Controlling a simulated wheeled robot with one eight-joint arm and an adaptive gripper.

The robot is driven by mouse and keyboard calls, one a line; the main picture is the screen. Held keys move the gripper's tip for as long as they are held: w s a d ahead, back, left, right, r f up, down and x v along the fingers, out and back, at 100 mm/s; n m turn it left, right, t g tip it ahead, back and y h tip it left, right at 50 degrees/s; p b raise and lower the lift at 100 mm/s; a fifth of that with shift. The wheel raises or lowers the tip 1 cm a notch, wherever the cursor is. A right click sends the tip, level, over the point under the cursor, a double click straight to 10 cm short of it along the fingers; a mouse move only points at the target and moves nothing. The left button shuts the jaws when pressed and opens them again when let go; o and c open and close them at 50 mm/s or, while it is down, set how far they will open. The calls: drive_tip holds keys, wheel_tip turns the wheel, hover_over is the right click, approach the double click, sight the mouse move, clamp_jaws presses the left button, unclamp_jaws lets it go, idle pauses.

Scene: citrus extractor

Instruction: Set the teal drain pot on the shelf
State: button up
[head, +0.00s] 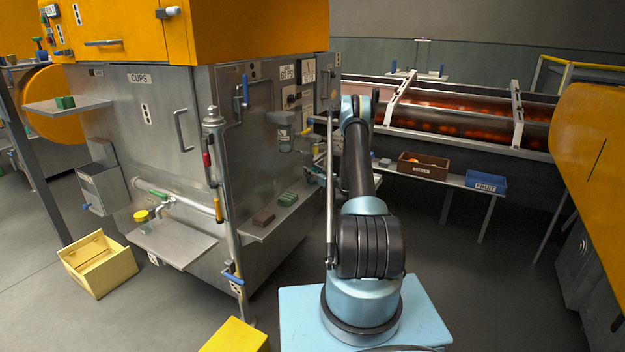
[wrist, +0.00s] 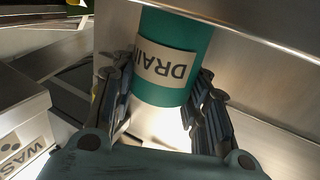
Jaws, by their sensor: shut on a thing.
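The teal drain pot (wrist: 172,30) is in the wrist view, with a pale DRAIN label that reads upside down. My gripper (wrist: 162,84) has a finger on each side of the pot and is shut on it. A bright metal surface lies around and below the pot; I cannot tell whether the pot touches it. In the head view my arm reaches toward the machine's right face, and my gripper and the pot are mostly hidden or too small to make out. A metal shelf (head: 262,232) juts from that face, holding a brown block (head: 263,218) and a green block (head: 288,199).
A pale box marked WAS… (wrist: 25,110) stands close at left in the wrist view. A metal wall (wrist: 255,45) is close at upper right. A low bench with a brown crate (head: 424,166) and a blue FRUIT bin (head: 486,180) stands at right. The floor there is clear.

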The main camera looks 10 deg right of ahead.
drive_tip(key=shift+r, duration=0.1)
wheel_tip(320, 180, up, 10)
drive_tip(key=s+d+r+m+t+h, duration=0.1)
drive_tip(key=s+d+r+m+h, duration=0.2)
drive_tip(key=r, duration=0.4)
drive_tip(key=s+d+r+m+t+h, duration=0.1)
drive_tip(key=s+d+r+m+h, duration=0.2)
drive_tip(key=s+r+h, duration=0.3)
wheel_tip(320, 180, up, 2)
drive_tip(key=shift+s+d+t+h, duration=0.3)
drive_tip(key=shift+s+d+t, duration=0.1)
drive_tip(key=shift+s+d, duration=0.2)
